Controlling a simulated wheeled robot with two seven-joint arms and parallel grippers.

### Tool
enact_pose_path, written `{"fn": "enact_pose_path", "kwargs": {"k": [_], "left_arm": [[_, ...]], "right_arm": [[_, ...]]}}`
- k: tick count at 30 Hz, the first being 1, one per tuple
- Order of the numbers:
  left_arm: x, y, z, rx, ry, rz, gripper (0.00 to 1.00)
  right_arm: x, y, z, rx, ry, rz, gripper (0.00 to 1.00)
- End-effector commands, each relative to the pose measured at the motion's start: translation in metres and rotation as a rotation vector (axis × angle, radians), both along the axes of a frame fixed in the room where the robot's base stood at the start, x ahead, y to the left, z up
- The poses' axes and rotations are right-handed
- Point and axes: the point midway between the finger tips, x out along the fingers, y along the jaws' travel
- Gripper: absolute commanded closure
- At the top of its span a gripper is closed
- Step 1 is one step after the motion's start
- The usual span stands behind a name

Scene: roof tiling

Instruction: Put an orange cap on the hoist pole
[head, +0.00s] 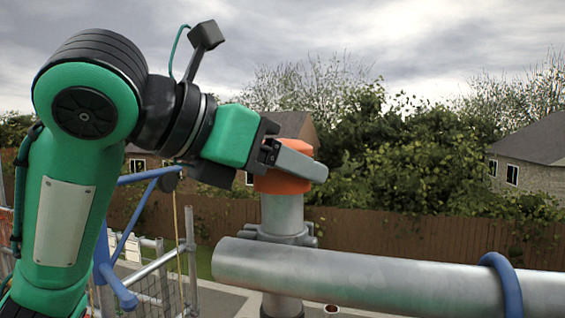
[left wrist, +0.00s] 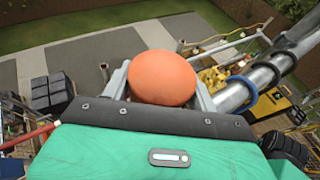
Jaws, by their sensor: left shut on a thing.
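The orange cap (head: 282,183) sits at the top end of the upright grey hoist pole (head: 282,215) in the head view. My left gripper (head: 298,162) is shut on the cap, with a finger along its near side. In the left wrist view the round cap (left wrist: 162,78) fills the space between the two fingers of my left gripper (left wrist: 162,90). The cap hides the pole's top, so I cannot tell how deep it sits. My right gripper is not in view.
A thick horizontal grey pipe (head: 400,282) crosses in front of the pole, with a blue ring (head: 503,285) around it. Blue tubing (head: 120,245) and scaffold rails stand at the left. Below, the left wrist view shows dark stacked blocks (left wrist: 50,92) and a yellow-black machine (left wrist: 272,108).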

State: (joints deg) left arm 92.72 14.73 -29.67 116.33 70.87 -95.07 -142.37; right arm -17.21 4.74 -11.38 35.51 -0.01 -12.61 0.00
Motion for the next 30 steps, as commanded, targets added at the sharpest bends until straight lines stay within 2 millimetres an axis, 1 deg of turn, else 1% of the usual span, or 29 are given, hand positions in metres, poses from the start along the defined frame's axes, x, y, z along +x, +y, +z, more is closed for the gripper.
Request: {"fn": "enact_pose_path", "kwargs": {"k": [15,16,17,26,30], "left_arm": [[0.0000,0.0000,-0.0110,0.000,0.000,0.000,0.63],[0.0000,0.0000,-0.0104,0.000,0.000,0.000,0.37],[0.0000,0.0000,-0.0101,0.000,0.000,0.000,0.32],[-0.0004,0.0007,-0.0095,0.000,0.000,0.000,0.32],[-0.0046,0.0075,-0.0051,-0.001,0.000,0.002,0.32]], "right_arm": [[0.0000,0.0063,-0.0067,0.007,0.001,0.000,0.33],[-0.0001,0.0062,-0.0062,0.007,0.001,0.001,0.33],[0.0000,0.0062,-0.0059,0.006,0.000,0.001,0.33],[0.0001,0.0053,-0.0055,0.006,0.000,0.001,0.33],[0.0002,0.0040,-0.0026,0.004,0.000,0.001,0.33]]}}
